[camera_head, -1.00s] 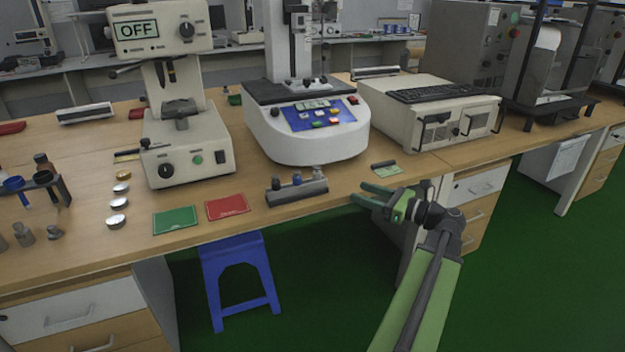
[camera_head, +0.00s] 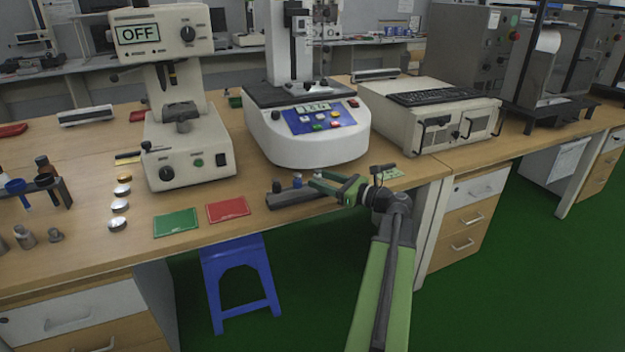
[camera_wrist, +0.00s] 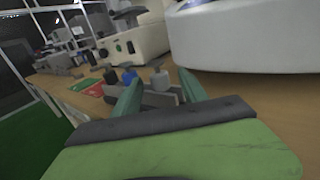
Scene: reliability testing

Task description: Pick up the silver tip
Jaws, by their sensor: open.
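A dark holder block (camera_head: 285,199) stands near the table's front edge with a row of small tips in it. A dark tip (camera_head: 276,186) is at its left and a blue tip (camera_head: 297,180) in the middle. The silver tip (camera_wrist: 160,80) is at the row's right end, seen in the wrist view between my fingers; in the head view my gripper largely covers it. My gripper (camera_head: 316,179) is open, with its fingers pointing left at the holder's right end. In the wrist view the fingers (camera_wrist: 159,84) show nothing gripped.
Red (camera_head: 228,209) and green (camera_head: 176,222) cards lie left of the holder. A white round-based machine (camera_head: 320,150) stands close behind it. Another instrument (camera_head: 190,155) and several silver discs (camera_head: 117,224) are further left. A blue stool (camera_head: 235,257) stands below the table's edge.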

